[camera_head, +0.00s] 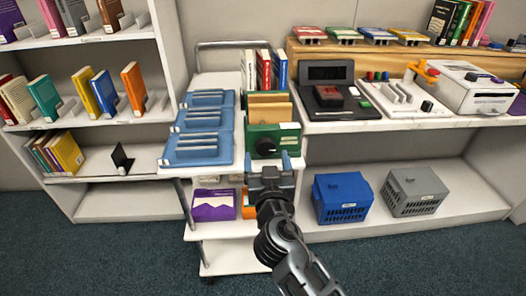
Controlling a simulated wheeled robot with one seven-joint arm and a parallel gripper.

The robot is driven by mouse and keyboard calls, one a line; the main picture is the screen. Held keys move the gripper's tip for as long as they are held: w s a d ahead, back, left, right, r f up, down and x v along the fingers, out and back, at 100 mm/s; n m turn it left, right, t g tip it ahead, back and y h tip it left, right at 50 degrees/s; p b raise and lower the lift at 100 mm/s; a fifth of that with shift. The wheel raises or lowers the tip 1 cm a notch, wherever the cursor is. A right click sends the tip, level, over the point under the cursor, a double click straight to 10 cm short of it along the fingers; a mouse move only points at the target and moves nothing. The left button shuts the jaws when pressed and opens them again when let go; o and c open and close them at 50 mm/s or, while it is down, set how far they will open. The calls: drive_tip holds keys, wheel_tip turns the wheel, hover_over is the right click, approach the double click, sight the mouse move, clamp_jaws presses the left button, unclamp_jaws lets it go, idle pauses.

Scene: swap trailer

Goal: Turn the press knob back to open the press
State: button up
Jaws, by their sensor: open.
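The press (288,139) looks like a green block with a pale label on its front right, standing on the white cart. Its round black knob (265,147) is on the front face and faces me. Tan boards or book blocks (268,107) stand upright behind the green front. My gripper (270,164) is open and empty, just below and in front of the knob. Whether a finger touches the press cannot be told. The gripper covers the lower front of the press and the cart edge there.
Blue trays (199,148) stand close left of the press. Books (264,69) stand behind it. A white shelf counter (390,125) with a black device (330,90) lies to the right. A purple item (213,205) is on the cart's lower shelf. The floor in front is clear.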

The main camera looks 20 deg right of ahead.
sight(265, 145)
drive_tip(key=shift+x, duration=1.4)
drive_tip(key=shift+c, duration=0.3)
drive_tip(key=c, duration=1)
